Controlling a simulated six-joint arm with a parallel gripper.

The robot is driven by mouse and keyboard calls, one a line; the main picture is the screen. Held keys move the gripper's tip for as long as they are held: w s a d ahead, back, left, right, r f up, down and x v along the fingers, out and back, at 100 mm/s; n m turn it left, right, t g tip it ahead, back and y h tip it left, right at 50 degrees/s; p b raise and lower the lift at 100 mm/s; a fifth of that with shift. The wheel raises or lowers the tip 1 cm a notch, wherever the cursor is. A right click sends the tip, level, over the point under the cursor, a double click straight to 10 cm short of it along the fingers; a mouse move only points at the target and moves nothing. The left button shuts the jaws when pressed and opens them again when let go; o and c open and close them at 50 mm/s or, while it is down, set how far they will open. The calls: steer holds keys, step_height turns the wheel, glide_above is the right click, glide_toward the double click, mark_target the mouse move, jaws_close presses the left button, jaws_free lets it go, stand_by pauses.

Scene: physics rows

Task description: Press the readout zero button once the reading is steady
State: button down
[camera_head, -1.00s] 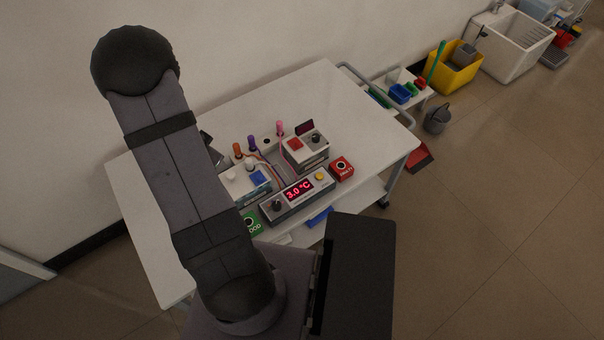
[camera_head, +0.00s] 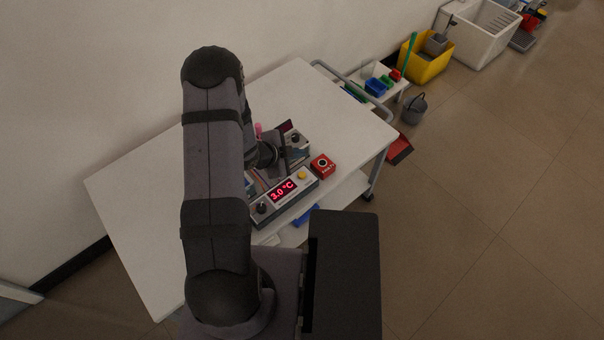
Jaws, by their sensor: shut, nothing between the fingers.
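The readout box (camera_head: 292,204) is a long grey unit on the white table. Its red display (camera_head: 283,190) reads 3.0 °C. A yellow button (camera_head: 302,175) sits right of the display and a black knob (camera_head: 261,207) left of it. I cannot read a label on the button. My gripper (camera_head: 284,168) is shut and empty, just behind the readout box and left of the yellow button. It appears above the table, apart from the button. My arm hides the left part of the equipment.
A red box (camera_head: 322,165) with a dark round top stands right of the readout. Another instrument with a black knob (camera_head: 296,138) stands behind my gripper, partly covered. The white table (camera_head: 345,120) is clear at the back right. A yellow bucket (camera_head: 425,62) is on the floor beyond.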

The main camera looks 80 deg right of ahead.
mark_target(299, 176)
steer(key=shift+s, duration=0.2)
steer(key=shift+f, duration=0.1)
step_height(299, 176, down, 9)
steer(key=b, duration=0.7)
stand_by(2.3)
steer(key=shift+f+b, duration=0.3)
steer(key=shift+b, duration=0.2)
steer(key=shift+f+b, duration=0.35)
stand_by(0.5)
steer(key=shift+r, duration=0.15)
steer(key=shift+r+p, duration=0.65)
steer(key=shift+p, duration=0.05)
